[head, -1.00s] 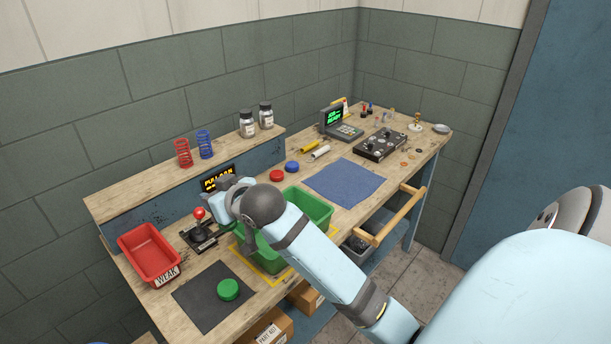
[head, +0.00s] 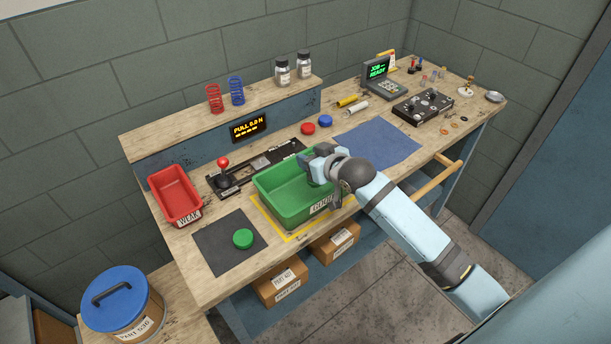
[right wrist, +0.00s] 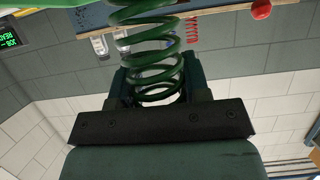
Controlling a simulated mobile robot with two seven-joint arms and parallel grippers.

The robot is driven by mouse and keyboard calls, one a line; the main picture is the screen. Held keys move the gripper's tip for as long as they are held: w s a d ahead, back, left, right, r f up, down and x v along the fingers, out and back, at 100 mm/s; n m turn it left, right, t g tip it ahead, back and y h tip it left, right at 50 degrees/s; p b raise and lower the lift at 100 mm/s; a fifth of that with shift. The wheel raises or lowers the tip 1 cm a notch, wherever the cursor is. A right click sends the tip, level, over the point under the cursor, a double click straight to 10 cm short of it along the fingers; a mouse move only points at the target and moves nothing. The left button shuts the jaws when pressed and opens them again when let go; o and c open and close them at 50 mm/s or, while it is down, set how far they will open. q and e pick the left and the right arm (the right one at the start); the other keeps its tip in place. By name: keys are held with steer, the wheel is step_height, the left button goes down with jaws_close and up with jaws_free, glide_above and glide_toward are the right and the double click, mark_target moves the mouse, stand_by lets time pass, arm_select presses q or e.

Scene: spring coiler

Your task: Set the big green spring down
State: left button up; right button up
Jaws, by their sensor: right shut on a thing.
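The big green spring (right wrist: 148,48) shows large in the right wrist view, its lower coils between the fingers of my right gripper (right wrist: 155,88), which is shut on it. In the head view my right gripper (head: 322,166) is at the right end of the green bin (head: 272,197), over its rim. The spring cannot be made out there, hidden by the gripper and arm. The bin has a white label on its front and stands within a yellow outline on the bench. What I see of its inside looks empty. My left gripper is not in view.
A red bin (head: 176,193) labelled WEAK stands at the left. A black mat (head: 217,254) holds a green round piece (head: 243,238). A red-knobbed lever (head: 224,164) is behind. A blue cloth (head: 382,143) lies bare at right. Red (head: 213,98) and blue (head: 237,90) springs stand on the shelf.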

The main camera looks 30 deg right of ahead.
step_height(320, 180, down, 8)
steer(key=shift+w+r, duration=0.1)
steer(key=shift+r, duration=0.1)
steer(key=x, duration=0.2)
steer(key=r+p+x, duration=0.1)
steer(key=x, duration=0.1)
steer(key=shift+w, duration=0.2)
steer(key=shift+f, duration=0.35)
steer(key=shift+s, duration=0.1)
steer(key=shift+f, duration=0.1)
steer(key=o, duration=1)
